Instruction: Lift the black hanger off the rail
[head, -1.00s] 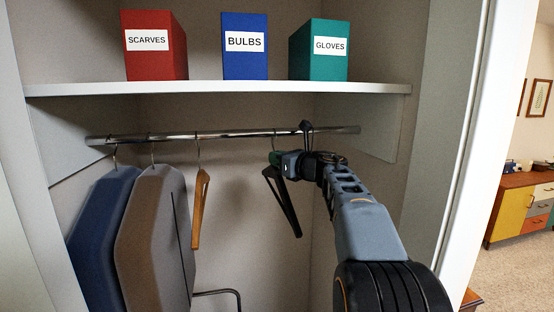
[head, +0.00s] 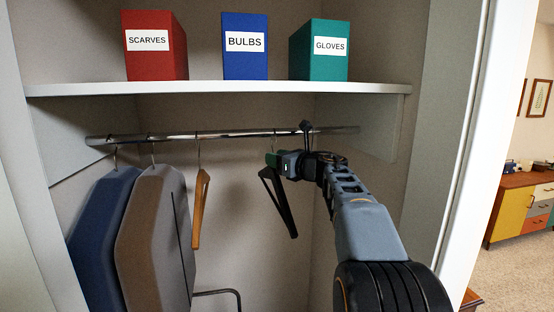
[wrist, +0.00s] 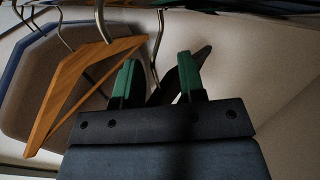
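The black hanger (head: 284,208) hangs at the right part of the metal rail (head: 235,134), tilted in the head view. My gripper (head: 271,159) is at the hanger's neck, just below the rail. In the wrist view the green fingertips (wrist: 160,80) stand apart, with a visible gap between them. The thin metal hook comes down into that gap, and part of the black hanger (wrist: 200,60) shows behind the fingers. The fingers do not look closed on it. The hook's top is hard to make out in the head view.
A wooden hanger (head: 200,208) hangs to the left, close to my gripper in the wrist view (wrist: 70,85). Brown (head: 152,235) and blue (head: 100,240) garments hang further left. A shelf (head: 220,88) with three labelled boxes is above the rail. The closet's side wall is at right.

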